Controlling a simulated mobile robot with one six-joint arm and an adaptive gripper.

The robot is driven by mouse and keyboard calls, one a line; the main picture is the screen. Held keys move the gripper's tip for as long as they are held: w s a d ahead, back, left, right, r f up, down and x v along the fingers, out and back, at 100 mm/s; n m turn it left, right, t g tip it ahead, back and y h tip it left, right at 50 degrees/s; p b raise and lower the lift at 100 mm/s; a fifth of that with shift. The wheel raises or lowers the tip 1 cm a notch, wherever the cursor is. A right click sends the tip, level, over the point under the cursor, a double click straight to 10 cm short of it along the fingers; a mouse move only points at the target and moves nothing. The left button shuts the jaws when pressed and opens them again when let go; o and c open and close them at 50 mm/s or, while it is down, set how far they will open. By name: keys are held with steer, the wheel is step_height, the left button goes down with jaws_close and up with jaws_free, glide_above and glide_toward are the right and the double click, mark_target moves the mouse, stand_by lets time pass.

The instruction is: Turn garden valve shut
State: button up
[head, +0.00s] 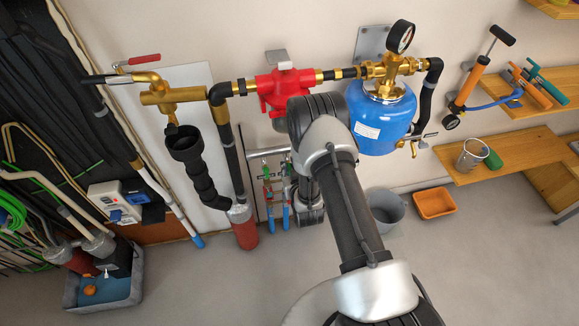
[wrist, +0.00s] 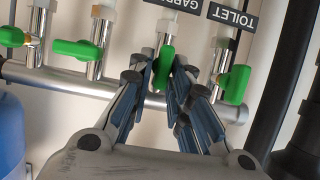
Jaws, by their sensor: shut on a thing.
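The garden valve's green handle (wrist: 166,63) is in the upper middle of the wrist view, under an upside-down label (wrist: 176,4) that is partly cut off and begins with "GARD". The handle lies roughly in line with its short metal pipe. My gripper (wrist: 164,72) has its dark, blue-sided fingers on either side of this handle and is shut on it. The silver manifold pipe (head: 266,152) shows just left of my arm.
The toilet valve's green handle (wrist: 235,84) is close right of my fingers. Another green handle (wrist: 78,48) sits to the left, turned across its pipe. A thick black pipe (wrist: 285,75) runs at the right. A blue tank (head: 383,115) stands right of my arm.

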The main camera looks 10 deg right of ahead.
jaws_close()
steer(key=shift+d+f+m+t+y, duration=0.4)
steer(key=shift+m+y, duration=0.75)
steer(key=shift+m, duration=1.1)
steer(key=shift+d+f+m+t+y, duration=0.15)
steer(key=shift+m+t+y, duration=0.45)
steer(key=shift+m+y, duration=1.1)
steer(key=shift+d+f+m+t+y, duration=0.3)
steer(key=shift+m+t+y, duration=0.3)
steer(key=shift+m, duration=2.15)
steer(key=o, duration=0.7)
jaws_free()
